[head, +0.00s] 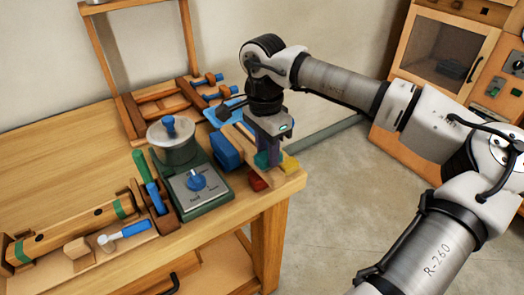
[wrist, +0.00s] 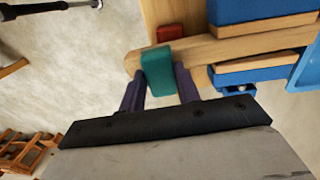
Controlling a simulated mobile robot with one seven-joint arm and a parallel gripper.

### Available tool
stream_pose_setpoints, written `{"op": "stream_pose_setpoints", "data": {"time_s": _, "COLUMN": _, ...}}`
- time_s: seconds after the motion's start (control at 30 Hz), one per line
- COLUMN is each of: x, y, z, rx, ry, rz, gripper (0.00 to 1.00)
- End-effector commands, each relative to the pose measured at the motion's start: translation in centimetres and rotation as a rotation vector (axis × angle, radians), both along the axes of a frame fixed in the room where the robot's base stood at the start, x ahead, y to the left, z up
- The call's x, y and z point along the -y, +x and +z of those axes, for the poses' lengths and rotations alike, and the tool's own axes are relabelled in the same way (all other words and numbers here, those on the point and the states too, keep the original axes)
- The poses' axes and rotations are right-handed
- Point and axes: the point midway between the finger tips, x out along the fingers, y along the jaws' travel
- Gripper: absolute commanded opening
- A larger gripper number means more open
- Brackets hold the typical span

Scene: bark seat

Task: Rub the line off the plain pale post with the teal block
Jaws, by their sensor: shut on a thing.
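My gripper (head: 268,154) is at the right end of the workbench, pointing down. In the wrist view its two purple fingers (wrist: 158,84) are shut on the teal block (wrist: 158,66), which shows only partly in the head view (head: 261,159). A pale wooden bar with a rounded end (wrist: 225,50), which looks like the plain post, lies just beyond the fingers. The teal block overlaps the bar near its rounded end; I cannot tell whether they touch. I see no line on the bar; the block hides part of it.
A blue block (head: 225,150) is left of my gripper. A green-based machine with a blue knob (head: 196,180) stands further left. Open floor lies right of the bench.

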Motion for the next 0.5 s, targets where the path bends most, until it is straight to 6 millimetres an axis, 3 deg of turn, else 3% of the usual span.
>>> {"op": "stream_pose_setpoints", "data": {"time_s": 0.23, "x": 0.9, "y": 0.6, "z": -0.1, "rx": 0.001, "ry": -0.001, "rz": 0.0, "gripper": 0.14}}
{"op": "stream_pose_setpoints", "data": {"time_s": 0.5, "x": -0.2, "y": -0.2, "z": -0.2, "rx": -0.001, "ry": 0.0, "rz": 0.003, "gripper": 0.14}}
